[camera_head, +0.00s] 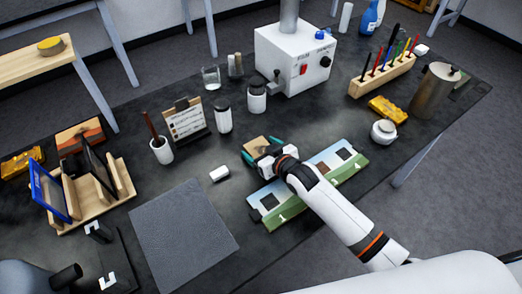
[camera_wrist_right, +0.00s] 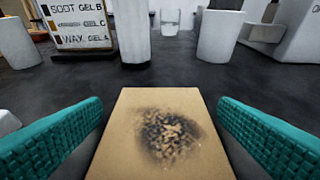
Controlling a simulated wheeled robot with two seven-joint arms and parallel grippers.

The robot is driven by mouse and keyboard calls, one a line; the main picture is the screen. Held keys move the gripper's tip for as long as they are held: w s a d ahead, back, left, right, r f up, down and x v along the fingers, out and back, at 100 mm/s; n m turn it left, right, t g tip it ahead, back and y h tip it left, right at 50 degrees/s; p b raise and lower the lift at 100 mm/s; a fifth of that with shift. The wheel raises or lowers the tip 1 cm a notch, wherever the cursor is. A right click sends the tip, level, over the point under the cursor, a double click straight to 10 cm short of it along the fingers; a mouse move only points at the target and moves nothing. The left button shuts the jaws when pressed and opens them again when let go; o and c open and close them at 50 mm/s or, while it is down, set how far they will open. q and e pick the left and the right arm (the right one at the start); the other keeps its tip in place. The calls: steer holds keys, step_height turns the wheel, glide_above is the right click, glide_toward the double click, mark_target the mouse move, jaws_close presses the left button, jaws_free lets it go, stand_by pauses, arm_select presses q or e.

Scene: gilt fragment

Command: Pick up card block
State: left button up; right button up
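The card block (camera_head: 257,144) is a tan block with a dark, speckled sooty patch on its top. It lies on the dark table near the middle. My right gripper (camera_head: 262,150) reaches it from the front right, with its teal fingers on either side of the block. In the right wrist view the block (camera_wrist_right: 160,135) sits between the two fingers (camera_wrist_right: 160,125), with a narrow dark gap showing on each side. The gripper is open around it.
A green-and-white numbered strip (camera_head: 325,168) lies under my right forearm. A white eraser-like block (camera_head: 220,173) and a grey mat (camera_head: 183,235) are to the left. Jars (camera_head: 257,97), a label stand (camera_head: 187,120) and a white machine (camera_head: 295,60) stand behind.

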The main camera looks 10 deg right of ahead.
steer(key=c, duration=0.9)
steer(key=shift+o, duration=0.2)
steer(key=shift+r, duration=0.1)
